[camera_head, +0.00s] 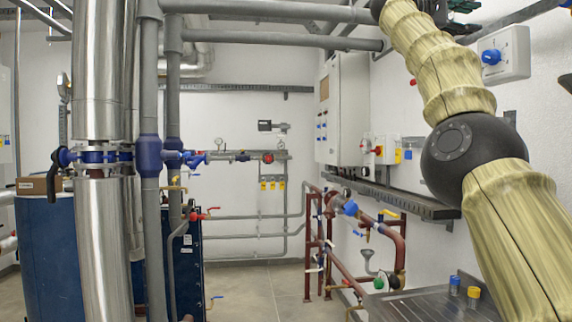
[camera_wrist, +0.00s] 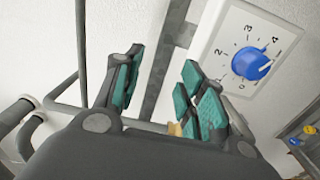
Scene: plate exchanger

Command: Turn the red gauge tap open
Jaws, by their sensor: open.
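Several red fittings show in the camera_head view, and I cannot tell for sure which one is the gauge tap. A red lever tap (camera_head: 203,214) is on the pipework at the left-centre. A round red fitting (camera_head: 268,158) is on the back-wall pipe, with a small round gauge (camera_head: 218,142) to its left. My gripper (camera_wrist: 165,75) is open and empty in the wrist view, its teal pads apart. In the camera_head view it is mostly cut off at the top right, high up and far from these fittings. No red tap shows in the wrist view.
A white box with a blue numbered dial (camera_wrist: 251,64) is close by my gripper; it also shows in the camera_head view (camera_head: 500,52). A cable tray (camera_head: 405,195), brown pipes (camera_head: 330,235) and a metal bench (camera_head: 430,303) line the right. Floor (camera_head: 255,290) is clear in the centre.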

